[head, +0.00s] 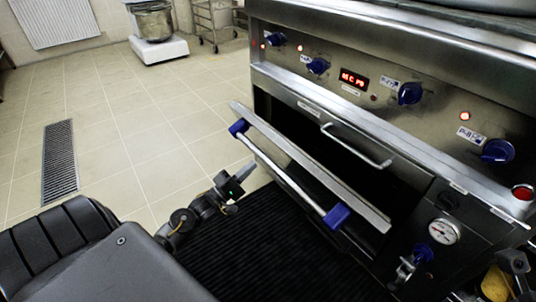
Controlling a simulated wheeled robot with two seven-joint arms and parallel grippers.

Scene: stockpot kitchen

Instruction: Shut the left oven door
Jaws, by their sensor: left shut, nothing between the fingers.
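The oven door (305,165) is a dark steel panel that hangs partly open, tilted out from the oven front. A long bar handle (285,168) with blue end brackets runs along its outer side. The dark opening of the oven shows behind the door. My left gripper (241,178) is shut and empty. In the picture it is just left of and below the bar handle, over the dark floor mat, and it appears apart from the handle. My right gripper is not in view; only what seems part of my right arm shows at the lower right corner.
Above the door are a second steel handle (356,147) and a panel with several blue knobs (410,93) and a red display (354,79). A gauge (444,231) and a valve stand right of the door.

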